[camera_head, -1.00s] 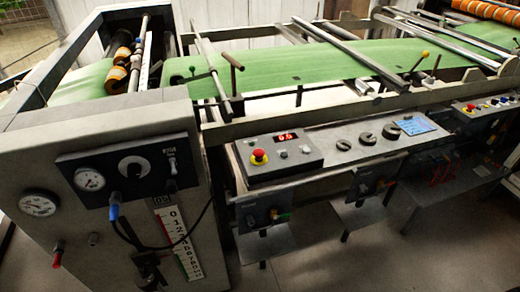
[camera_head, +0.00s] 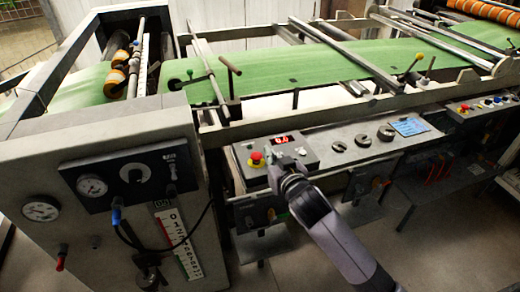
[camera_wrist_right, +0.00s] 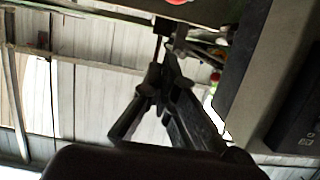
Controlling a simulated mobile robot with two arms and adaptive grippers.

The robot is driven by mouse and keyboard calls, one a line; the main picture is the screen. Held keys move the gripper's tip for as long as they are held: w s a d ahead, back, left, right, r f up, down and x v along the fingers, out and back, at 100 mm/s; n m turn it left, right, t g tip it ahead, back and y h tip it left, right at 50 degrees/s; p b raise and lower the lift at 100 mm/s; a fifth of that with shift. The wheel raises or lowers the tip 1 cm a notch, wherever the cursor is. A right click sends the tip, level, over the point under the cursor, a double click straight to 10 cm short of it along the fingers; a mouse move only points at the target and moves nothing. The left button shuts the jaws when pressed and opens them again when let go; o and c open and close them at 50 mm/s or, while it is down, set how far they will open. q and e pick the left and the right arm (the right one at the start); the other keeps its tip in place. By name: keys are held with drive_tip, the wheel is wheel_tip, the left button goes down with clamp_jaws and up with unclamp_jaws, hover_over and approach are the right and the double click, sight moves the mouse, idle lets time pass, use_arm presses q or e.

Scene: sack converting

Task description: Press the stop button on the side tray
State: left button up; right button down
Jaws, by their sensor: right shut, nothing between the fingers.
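The box is on the left end of the grey side tray (camera_head: 338,132). My right gripper (camera_head: 280,165) is just right of the button and over the box's front; whether it touches the box is unclear. In the right wrist view its fingers (camera_wrist_right: 163,75) are shut with nothing between them. A red shape (camera_wrist_right: 177,2) is cut by that view's top edge; I cannot tell which part it is. My left gripper is not in view.
Black round pieces (camera_head: 362,140) and a blue card (camera_head: 409,126) lie on the tray to the right. Another red button (camera_head: 464,108) is on a further panel. A tall grey cabinet (camera_head: 150,130) with gauges stands left. Green web (camera_head: 300,65) runs behind a rail.

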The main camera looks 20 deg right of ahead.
drive_tip(key=p, duration=0.1)
hover_over(260, 167)
drive_tip(key=shift+w+f, duration=0.25)
drive_tip(key=shift+f, duration=0.8)
wheel_tip(260, 167, down, 3)
drive_tip(key=shift+s, duration=0.15)
drive_tip(key=shift+f, duration=0.6)
